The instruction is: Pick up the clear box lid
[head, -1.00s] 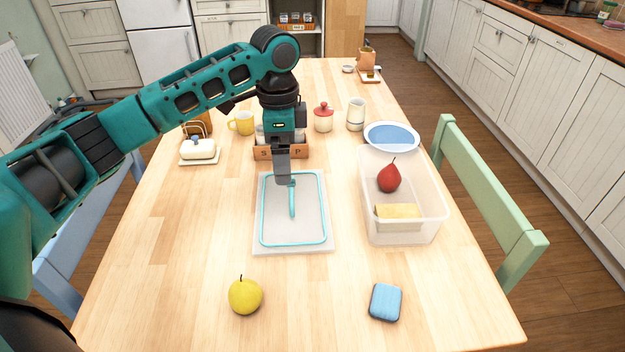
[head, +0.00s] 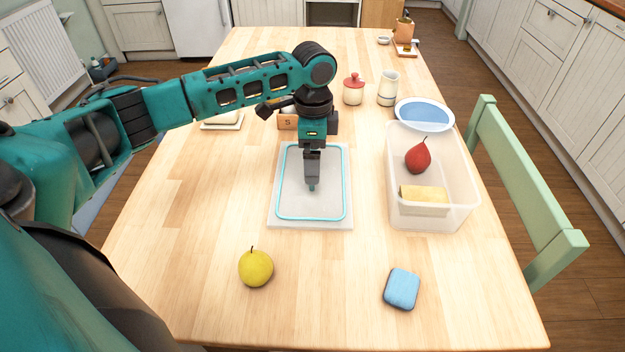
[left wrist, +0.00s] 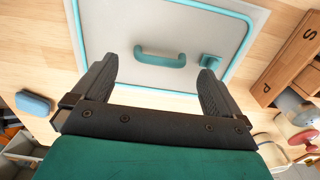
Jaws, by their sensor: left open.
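The clear box lid (head: 330,205) lies flat on the table, a pale translucent panel with a teal rim and a teal handle. In the left wrist view the lid (left wrist: 115,30) fills the top and its handle (left wrist: 160,59) shows between the fingers. A small teal piece sits beside the handle near the right finger. My left gripper (head: 312,183) points down over the middle of the lid, fingers apart and empty; it also shows in the left wrist view (left wrist: 160,70). In the head view it hides most of the handle. My right gripper is not in view.
Right of the lid stands a clear box (head: 460,200) with a red pear (head: 418,157) and a yellow block (head: 423,195). A wooden crate (left wrist: 290,60) is just beyond the lid.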

